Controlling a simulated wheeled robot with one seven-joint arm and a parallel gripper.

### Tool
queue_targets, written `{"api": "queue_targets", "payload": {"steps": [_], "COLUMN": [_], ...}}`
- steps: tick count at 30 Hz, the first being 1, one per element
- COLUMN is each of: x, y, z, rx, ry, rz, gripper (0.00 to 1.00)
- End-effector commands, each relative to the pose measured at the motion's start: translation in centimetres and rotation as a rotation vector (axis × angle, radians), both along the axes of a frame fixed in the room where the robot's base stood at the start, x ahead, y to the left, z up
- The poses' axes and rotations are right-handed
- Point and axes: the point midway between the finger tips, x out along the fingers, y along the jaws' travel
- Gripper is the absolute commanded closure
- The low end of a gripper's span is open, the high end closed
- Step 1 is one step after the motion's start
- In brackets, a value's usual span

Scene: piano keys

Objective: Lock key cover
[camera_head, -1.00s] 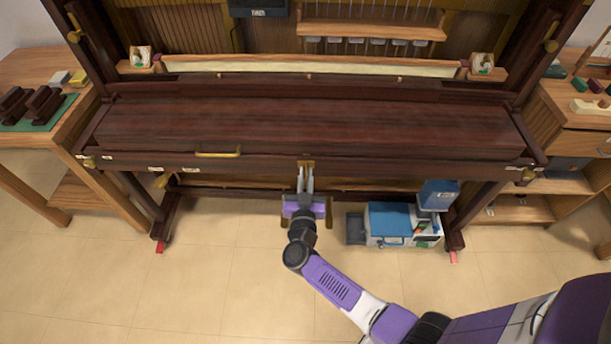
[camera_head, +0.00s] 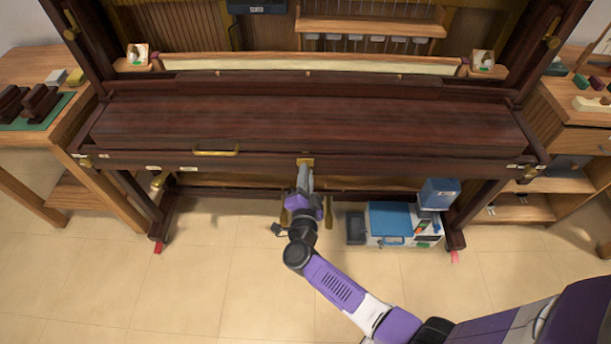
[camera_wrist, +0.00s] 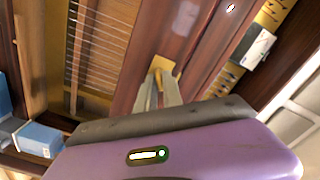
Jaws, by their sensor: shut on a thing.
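The dark red-brown key cover (camera_head: 310,128) lies closed and flat across the front of the piano. A small brass lock plate (camera_head: 305,161) sits at the middle of its front edge; it also shows in the wrist view (camera_wrist: 164,65). My gripper (camera_head: 305,182) is at this plate from the front. In the wrist view its fingertips (camera_wrist: 159,90) are shut on a small brass key (camera_wrist: 157,77) at the plate. The fingers hide most of the key, and how far it sits in the lock cannot be seen. My gripper is rolled sideways.
A brass handle (camera_head: 216,152) is on the cover's front, left of the lock. Brass pedals (camera_head: 283,216) are below my gripper. Wooden side tables flank the piano.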

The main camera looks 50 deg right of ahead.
Motion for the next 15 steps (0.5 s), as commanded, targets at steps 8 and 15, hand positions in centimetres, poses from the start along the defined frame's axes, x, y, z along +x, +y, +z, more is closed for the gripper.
{"api": "queue_targets", "payload": {"steps": [8, 15], "x": [-0.11, -0.13], "y": [-0.02, -0.05], "z": [-0.30, -0.31], "rx": [0.160, 0.276], "ry": [-0.205, -0.355], "rz": [-0.001, -0.002], "gripper": [1.00, 1.00]}}
